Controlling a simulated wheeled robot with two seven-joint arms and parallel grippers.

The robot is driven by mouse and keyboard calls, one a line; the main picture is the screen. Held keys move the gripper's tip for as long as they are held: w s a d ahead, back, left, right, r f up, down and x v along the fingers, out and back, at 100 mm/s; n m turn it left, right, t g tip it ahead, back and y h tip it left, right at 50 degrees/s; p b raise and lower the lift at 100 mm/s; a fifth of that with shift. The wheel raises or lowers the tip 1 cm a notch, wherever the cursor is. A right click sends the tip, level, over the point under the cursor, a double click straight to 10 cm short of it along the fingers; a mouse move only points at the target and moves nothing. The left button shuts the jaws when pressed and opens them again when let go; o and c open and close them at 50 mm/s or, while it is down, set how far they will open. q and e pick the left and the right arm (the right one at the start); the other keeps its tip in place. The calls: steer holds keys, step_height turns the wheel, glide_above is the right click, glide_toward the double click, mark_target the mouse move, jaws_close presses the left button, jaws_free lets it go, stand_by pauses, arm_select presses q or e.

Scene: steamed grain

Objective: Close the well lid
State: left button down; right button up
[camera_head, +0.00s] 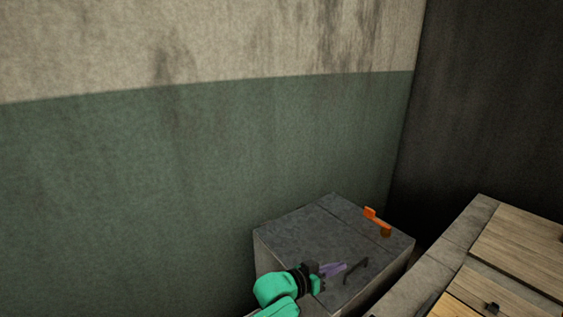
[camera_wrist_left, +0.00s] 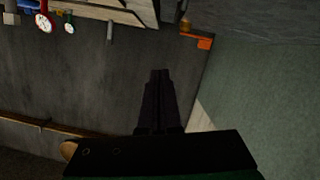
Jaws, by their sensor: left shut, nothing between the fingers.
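A grey stone-like block (camera_head: 300,235) stands against the green wall, and its flat top looks like the well lid, lying level. A dark bar handle (camera_head: 357,270) is on this top near the front edge. My left gripper (camera_head: 342,267) is over the block top, its purplish fingers shut and empty, pointing right toward the handle. I cannot tell whether they touch it. In the left wrist view the shut fingers (camera_wrist_left: 159,74) look dark against a grey surface. My right gripper is not in view.
An orange piece (camera_head: 376,221) is at the block's back right; an orange piece (camera_wrist_left: 205,43) also shows in the wrist view. Wooden panels (camera_head: 520,250) with a grey border lie at the right.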

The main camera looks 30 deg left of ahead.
arm_select(q)
steer(key=b, duration=0.3)
glide_above(335, 303)
step_height(335, 303, down, 8)
steer(key=shift+f, duration=0.15)
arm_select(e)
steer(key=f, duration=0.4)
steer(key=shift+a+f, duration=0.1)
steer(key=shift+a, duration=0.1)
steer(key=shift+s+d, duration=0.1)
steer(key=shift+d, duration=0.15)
arm_select(q)
steer(key=shift+r+p, duration=0.4)
steer(key=shift+r, duration=0.05)
steer(key=s+a+r+p, duration=0.3)
steer(key=s+r, duration=0.2)
steer(key=s, duration=0.4)
steer(key=shift+a+r, duration=0.3)
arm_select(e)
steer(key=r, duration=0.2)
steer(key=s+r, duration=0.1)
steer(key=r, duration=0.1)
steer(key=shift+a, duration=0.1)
